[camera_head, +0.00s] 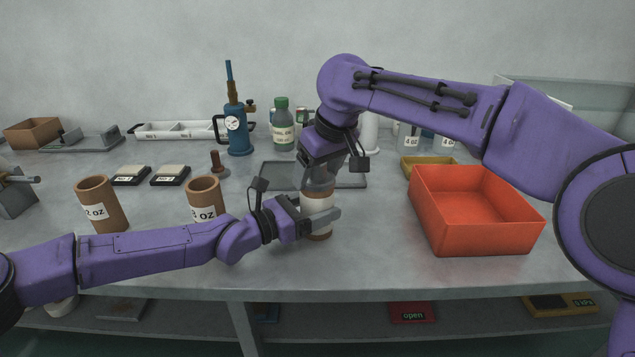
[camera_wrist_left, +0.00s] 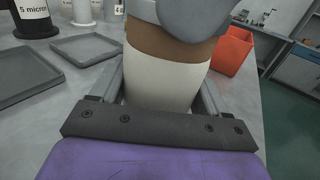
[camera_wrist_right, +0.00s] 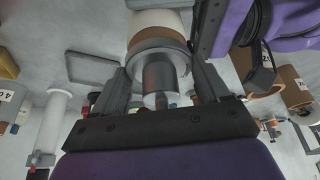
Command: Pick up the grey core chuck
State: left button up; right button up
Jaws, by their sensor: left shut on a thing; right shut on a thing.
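The grey core chuck (camera_wrist_right: 160,75) is a stepped metal cylinder with a wide flange. My right gripper (camera_head: 319,178) is shut on its narrow part from above; its fingers flank it in the right wrist view. The chuck's flange (camera_wrist_left: 200,15) sits over the top of a brown tube with a white band (camera_wrist_left: 165,78). Whether it rests on or goes into the tube cannot be told. My left gripper (camera_head: 318,217) is shut around this upright tube (camera_head: 316,201) from the side, near the table. Part of the chuck is hidden by the right fingers in the head view.
An open red bin (camera_head: 475,245) stands to the right, with a yellow tray (camera_head: 428,167) behind it. A grey tray (camera_head: 275,177) lies behind the grippers. Labelled brown tubes (camera_head: 103,213) stand at left. A blue pump (camera_head: 237,130) and green-capped bottle (camera_head: 283,130) stand at the back.

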notch_tip(320, 180, up, 10)
jog(key=shift+r, duration=0.1)
pick_arm(q)
jog(key=o, duration=1.1)
